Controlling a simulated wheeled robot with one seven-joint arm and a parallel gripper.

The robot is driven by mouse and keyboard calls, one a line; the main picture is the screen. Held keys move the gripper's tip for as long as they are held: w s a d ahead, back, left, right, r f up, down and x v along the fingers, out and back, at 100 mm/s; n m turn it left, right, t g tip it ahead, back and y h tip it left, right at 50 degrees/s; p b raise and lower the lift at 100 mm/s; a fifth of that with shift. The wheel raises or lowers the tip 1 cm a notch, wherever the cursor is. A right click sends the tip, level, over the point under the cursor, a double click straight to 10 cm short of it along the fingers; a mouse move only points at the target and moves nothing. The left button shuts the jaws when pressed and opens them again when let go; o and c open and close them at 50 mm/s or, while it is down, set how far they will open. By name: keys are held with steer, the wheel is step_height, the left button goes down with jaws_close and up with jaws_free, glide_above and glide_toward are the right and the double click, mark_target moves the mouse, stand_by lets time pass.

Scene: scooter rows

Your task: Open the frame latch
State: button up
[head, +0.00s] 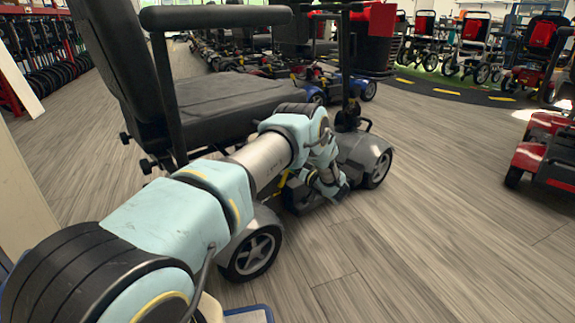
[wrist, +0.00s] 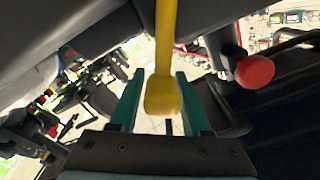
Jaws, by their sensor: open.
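A grey mobility scooter (head: 222,98) with a black seat stands in front of me in the head view. My arm reaches past the seat's near side, down to the scooter's low frame. In the wrist view a yellow lever with a rounded end (wrist: 162,98), which looks like the frame latch, comes down from the top centre. My gripper (wrist: 160,76) is open, with one teal finger on each side of the lever. I cannot tell whether either finger touches it. In the head view my arm hides most of the latch area.
A red knob (wrist: 255,71) sits close on the right of the fingers in the wrist view. Dark scooter parts crowd both sides. A red scooter (head: 543,158) stands at the right, and bare wooden floor (head: 420,240) lies between.

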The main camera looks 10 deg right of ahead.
steer(key=shift+o, duration=1.3)
steer(key=p+v, duration=0.3)
steer(key=v, duration=0.7)
steer(key=shift+s+d+p, duration=0.2)
steer(key=shift+s+p, duration=0.1)
steer(key=shift+s, duration=0.05)
